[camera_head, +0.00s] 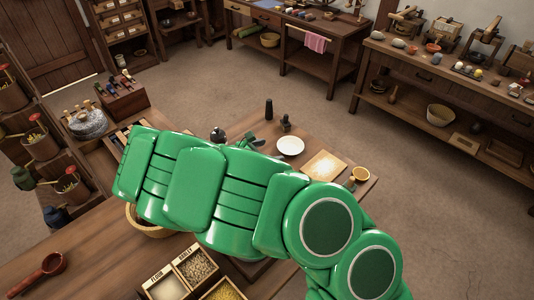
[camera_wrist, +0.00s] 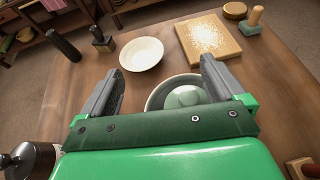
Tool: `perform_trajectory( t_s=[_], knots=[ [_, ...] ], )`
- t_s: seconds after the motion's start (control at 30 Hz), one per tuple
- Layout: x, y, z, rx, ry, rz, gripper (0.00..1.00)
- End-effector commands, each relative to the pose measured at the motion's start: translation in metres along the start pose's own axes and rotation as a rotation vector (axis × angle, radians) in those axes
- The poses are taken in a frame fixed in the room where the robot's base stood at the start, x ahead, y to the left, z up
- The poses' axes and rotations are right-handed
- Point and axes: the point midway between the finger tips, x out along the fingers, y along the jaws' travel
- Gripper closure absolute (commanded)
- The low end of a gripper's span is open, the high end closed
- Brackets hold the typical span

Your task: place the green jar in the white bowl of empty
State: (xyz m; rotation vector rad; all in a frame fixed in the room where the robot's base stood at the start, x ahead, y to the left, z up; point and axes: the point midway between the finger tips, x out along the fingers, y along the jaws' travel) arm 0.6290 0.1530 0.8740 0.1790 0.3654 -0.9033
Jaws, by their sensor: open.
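A white bowl (camera_wrist: 141,54) stands empty on the wooden table, ahead of my gripper in the wrist view; the head view shows it too (camera_head: 290,146). A round pale green thing with a domed top (camera_wrist: 185,97), apparently the green jar, lies below and between my fingers. A pale rim surrounds it, and its lower part is hidden by my gripper; I cannot tell if that rim is its own. My gripper (camera_wrist: 158,70) is open, with one finger on each side and nothing held. In the head view my green arm hides the jar and most of the gripper.
A powder-dusted board (camera_wrist: 208,38) lies right of the bowl, with a stamp-like tool (camera_wrist: 252,20) beside it. A black mill (camera_wrist: 62,44) and a dark block (camera_wrist: 102,38) stand left. A metal-topped mill (camera_wrist: 30,160) is at lower left. Bare tabletop lies between them.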

Motion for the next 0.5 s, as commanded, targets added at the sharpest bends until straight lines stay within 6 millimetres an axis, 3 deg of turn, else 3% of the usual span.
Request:
perform_trajectory(
  t_s=[0.5],
  knots=[
    [-0.071, 0.001, 0.002, 0.001, 0.001, 0.002, 0.04]
  ],
)
